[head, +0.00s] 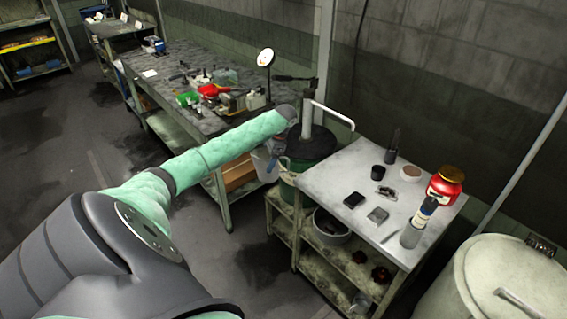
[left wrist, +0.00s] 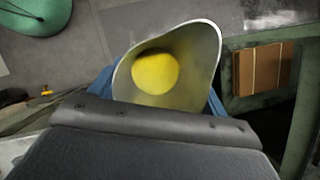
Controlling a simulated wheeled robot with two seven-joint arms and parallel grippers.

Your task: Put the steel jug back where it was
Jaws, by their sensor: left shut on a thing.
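The steel jug (head: 262,165) hangs in the air off the left end of the pale-topped side table (head: 325,178), in the gap by the long workbench. My left gripper (head: 274,152) is shut on it; the arm partly hides the hold in the head view. In the left wrist view, I look into the open mouth of the jug (left wrist: 206,62), with something round and yellow (left wrist: 155,73) at its bottom. Blue finger parts show on both sides of the jug there. My right gripper is not in view.
The side table holds a black cup (head: 377,172), a brown-topped bowl (head: 411,173), small dark blocks and a red container (head: 445,186) near its right edge. The left part of its top is bare. The workbench (head: 180,62) is cluttered. A large pale drum (head: 490,285) stands at lower right.

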